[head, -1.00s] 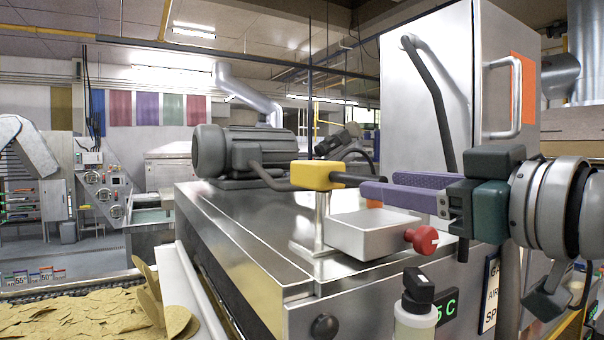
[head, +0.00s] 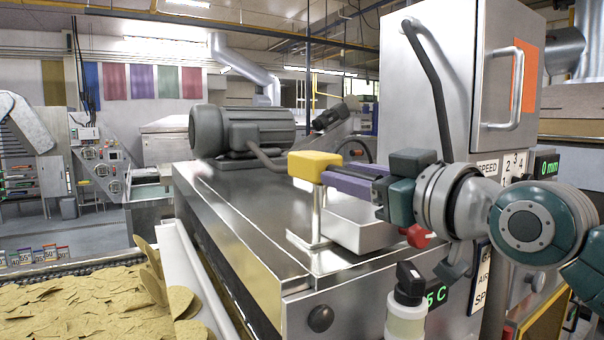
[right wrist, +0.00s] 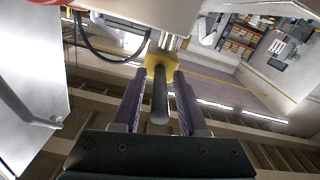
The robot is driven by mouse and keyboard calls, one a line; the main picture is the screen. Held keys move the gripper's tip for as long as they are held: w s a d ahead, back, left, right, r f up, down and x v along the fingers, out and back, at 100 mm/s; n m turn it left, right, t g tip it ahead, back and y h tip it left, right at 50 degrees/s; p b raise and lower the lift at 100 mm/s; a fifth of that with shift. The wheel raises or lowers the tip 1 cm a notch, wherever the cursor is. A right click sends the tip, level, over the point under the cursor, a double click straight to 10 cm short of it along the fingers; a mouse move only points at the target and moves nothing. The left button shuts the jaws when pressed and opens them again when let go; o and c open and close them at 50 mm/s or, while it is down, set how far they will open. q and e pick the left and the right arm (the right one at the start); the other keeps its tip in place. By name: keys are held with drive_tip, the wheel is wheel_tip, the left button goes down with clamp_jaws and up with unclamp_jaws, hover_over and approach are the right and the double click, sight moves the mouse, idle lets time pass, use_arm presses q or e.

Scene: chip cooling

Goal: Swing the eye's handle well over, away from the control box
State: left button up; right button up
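The eye is a yellow block (head: 314,167) on a silver post above the steel machine top. Its dark handle sticks out to the right and lies between the purple fingers of my right gripper (head: 346,180). In the right wrist view the eye (right wrist: 158,62) is straight ahead and its black handle (right wrist: 159,100) points back between the fingers (right wrist: 158,88). A gap shows on both sides of the handle, so the gripper is open around it. My left gripper is out of view.
A tall steel cabinet (head: 450,80) with a handle stands behind my right wrist. A grey motor (head: 245,130) sits on the machine top (head: 235,205). A capped bottle (head: 406,312) stands in front. Chips (head: 70,305) lie on a belt at the lower left.

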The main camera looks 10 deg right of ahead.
clamp_jaws()
idle(1.2)
